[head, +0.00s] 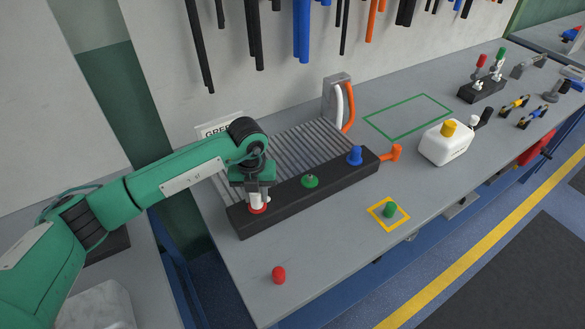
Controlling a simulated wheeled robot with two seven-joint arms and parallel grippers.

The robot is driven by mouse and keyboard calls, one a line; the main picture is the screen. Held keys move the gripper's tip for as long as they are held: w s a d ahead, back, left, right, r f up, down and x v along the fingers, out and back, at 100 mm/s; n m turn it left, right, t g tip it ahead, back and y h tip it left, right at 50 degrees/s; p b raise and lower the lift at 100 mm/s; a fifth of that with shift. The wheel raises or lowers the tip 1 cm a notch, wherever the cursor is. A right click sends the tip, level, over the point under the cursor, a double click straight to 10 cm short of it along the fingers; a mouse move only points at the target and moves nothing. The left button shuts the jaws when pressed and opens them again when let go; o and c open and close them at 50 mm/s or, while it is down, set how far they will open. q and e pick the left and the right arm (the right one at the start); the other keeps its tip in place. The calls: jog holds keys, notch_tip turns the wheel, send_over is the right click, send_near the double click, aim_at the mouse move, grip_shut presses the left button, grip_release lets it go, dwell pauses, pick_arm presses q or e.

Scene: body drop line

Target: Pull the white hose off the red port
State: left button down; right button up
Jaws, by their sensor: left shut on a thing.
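A black block (330,184) lies along the front of a ribbed grey plate on the bench. The red port (258,211) shows as a red ring near the block's left end. A short white hose end (256,200) stands upright at the red ring, and I see no gap between them. My left gripper (258,190) points down from above and is shut on the white hose end, hiding its upper part. A green port (310,181) and a blue port (355,155) are further right on the block. My right gripper is not in view.
A red cap (279,274) lies near the front edge. A green cap (389,210) stands in a yellow square. A white bottle (445,143), an orange fitting (393,152) and a grey bracket (331,100) with white and orange hoses stand right and behind. The green-outlined area (408,115) is empty.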

pick_arm(q)
jog(key=shift+r+p, duration=0.3)
jog(key=shift+r, duration=0.55)
jog(key=shift+r+p, duration=1.45)
jog(key=shift+r, duration=1.55)
jog(key=shift+f, duration=0.1)
